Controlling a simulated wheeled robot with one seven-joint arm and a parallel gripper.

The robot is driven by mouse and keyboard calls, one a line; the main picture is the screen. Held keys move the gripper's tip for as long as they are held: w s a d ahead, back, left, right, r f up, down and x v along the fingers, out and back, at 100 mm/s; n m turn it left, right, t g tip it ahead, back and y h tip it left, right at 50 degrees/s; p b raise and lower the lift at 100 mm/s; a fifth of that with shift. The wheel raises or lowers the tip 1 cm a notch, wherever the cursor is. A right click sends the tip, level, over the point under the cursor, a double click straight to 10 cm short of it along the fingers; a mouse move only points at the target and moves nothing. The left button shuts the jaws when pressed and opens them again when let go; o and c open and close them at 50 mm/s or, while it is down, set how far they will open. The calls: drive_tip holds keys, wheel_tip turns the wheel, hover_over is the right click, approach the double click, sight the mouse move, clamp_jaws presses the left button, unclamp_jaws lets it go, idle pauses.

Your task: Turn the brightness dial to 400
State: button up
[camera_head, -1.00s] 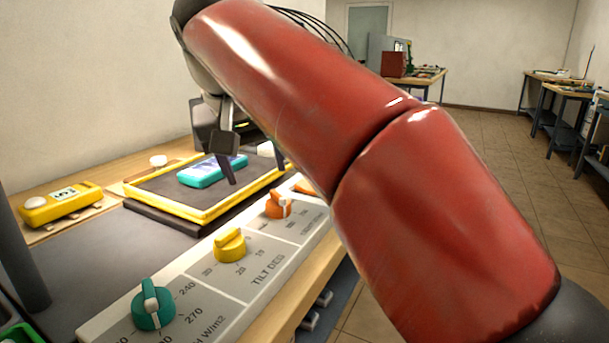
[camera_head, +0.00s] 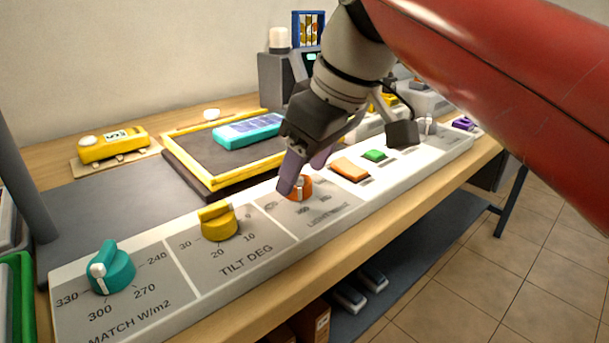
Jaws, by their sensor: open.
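The orange dial (camera_head: 304,189) with a white pointer sits on the long pale control panel (camera_head: 190,285). Its printed label seems to begin with "LIGHT", and its scale numbers are too small and partly covered to read surely. My gripper (camera_head: 304,172) is open, pointing down at this dial. One finger overlaps the dial's left side in the picture, and the other shows behind it. I cannot tell whether they touch it. The fingers hide part of the dial and its pointer direction is unclear.
A yellow dial (camera_head: 218,222) marked TILT DEG and a teal dial (camera_head: 110,268) marked MATCH W/m2 lie left along the panel. An orange switch (camera_head: 350,169) and green button (camera_head: 374,155) lie right. A yellow-framed tray (camera_head: 212,180) holding a teal device (camera_head: 248,131) stands behind.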

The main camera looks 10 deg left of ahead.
drive_tip(key=shift+x, duration=0.85)
drive_tip(key=c, duration=1)
drive_tip(key=shift+m, duration=0.4)
drive_tip(key=m+t, duration=0.1)
drive_tip(key=m, duration=0.2)
drive_tip(key=m+t+h+p, duration=0.1)
drive_tip(key=m, duration=0.1)
drive_tip(key=shift+s+a+r+m+h, duration=0.1)
drive_tip(key=shift+s+a+m+h, duration=0.05)
drive_tip(key=shift+m+h, duration=0.2)
drive_tip(key=m, duration=0.1)
drive_tip(key=m+h, duration=0.1)
drive_tip(key=m, duration=0.1)
drive_tip(key=m+h, duration=0.1)
drive_tip(key=m, duration=0.1)
drive_tip(key=shift+s+a+m+t, duration=0.1)
drive_tip(key=shift+a+m+t, duration=0.15)
drive_tip(key=shift+t, duration=0.15)
